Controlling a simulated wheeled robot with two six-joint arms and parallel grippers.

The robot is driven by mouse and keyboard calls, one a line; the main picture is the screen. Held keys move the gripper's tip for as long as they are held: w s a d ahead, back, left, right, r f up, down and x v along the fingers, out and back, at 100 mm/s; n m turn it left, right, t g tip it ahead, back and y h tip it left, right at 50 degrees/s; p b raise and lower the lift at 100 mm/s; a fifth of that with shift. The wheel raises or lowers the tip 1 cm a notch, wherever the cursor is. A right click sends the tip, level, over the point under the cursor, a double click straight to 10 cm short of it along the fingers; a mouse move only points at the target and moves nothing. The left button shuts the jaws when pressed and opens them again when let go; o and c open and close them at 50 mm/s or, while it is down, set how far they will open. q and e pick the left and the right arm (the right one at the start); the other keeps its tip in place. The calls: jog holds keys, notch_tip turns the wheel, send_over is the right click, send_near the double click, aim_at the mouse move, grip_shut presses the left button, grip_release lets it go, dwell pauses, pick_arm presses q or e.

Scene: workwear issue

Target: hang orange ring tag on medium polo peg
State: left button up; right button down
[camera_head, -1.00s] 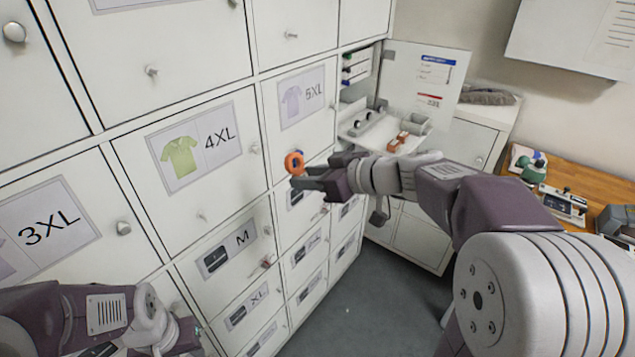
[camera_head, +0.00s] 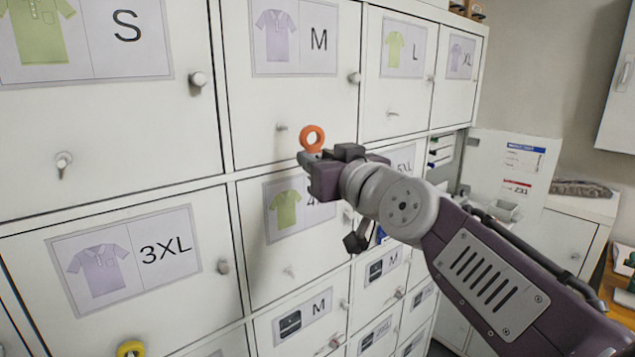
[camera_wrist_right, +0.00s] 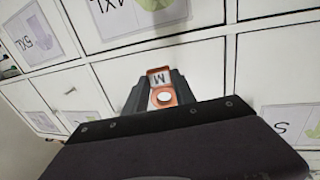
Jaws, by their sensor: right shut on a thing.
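The orange ring tag (camera_head: 311,148) is held up at the tip of my right gripper (camera_head: 308,160), with its ring standing above the jaws. In the right wrist view the orange tag (camera_wrist_right: 158,72) lies between the dark fingers (camera_wrist_right: 160,93) and shows a letter M. The medium polo door carries a lilac polo label marked M (camera_head: 294,38). Its small peg (camera_head: 281,127) sticks out below the label, a little left of and above the ring in the picture. Ring and peg appear apart. My left gripper is out of view.
Similar pegs stand on neighbouring doors, such as the S door peg (camera_head: 63,163) and the L door peg (camera_head: 392,113). The round M door knob (camera_head: 354,78) juts out at upper right of the peg. A yellow ring (camera_head: 130,348) shows at the bottom left.

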aim_at(305, 144)
jog(key=shift+s+r, duration=0.65)
jog(key=shift+r, duration=0.15)
jog(key=shift+w+a+p, duration=0.2)
jog(key=shift+w+p, duration=0.3)
jog(key=shift+w, duration=0.05)
jog(key=shift+w+a+f+p, duration=0.15)
jog(key=shift+w+a+p, duration=0.8)
jog(key=shift+w+p, duration=0.3)
jog(key=shift+w+a+f+p, duration=0.1)
jog(key=shift+w+a+p, duration=0.5)
jog(key=shift+w, duration=0.15)
jog(key=shift+w+a+f+p, duration=0.1)
jog(key=shift+w+a+p, duration=0.35)
jog(key=shift+w+p, duration=0.2)
jog(key=shift+w+a+f, duration=0.3)
jog(key=shift+w+a, duration=0.1)
jog(key=shift+w, duration=0.15)
jog(key=c, duration=0.9)
grip_release()
jog(key=shift+c, duration=0.2)
